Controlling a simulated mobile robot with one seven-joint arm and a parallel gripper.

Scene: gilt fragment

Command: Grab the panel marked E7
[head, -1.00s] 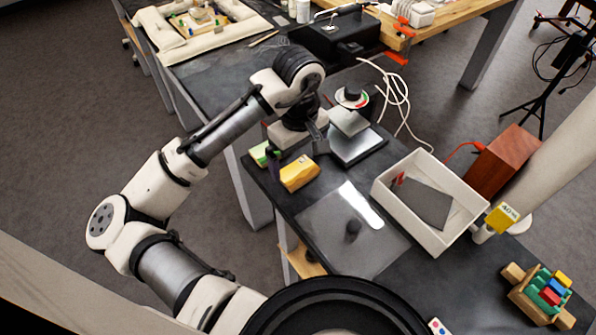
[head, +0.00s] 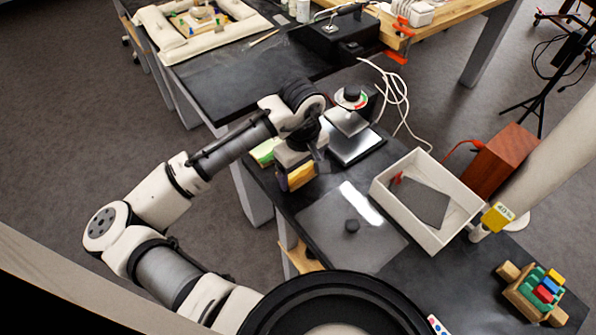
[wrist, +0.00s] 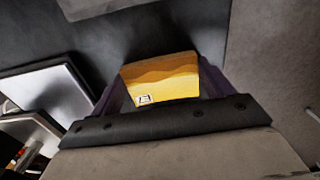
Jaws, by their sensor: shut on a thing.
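A yellow panel (head: 300,180) with a wavy orange band is between the jaws of my gripper (head: 297,170), near the left edge of the dark bench. In the wrist view, the panel (wrist: 160,80) sits between both fingers and carries a small white label at its lower left corner; its marking is too small to read surely. My gripper is shut on this panel. The fingers hide parts of it in the head view, and I cannot tell whether it touches the bench.
A scale-like device (head: 355,144) stands behind right. A white tray (head: 452,236) holding a grey plate is to the right.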

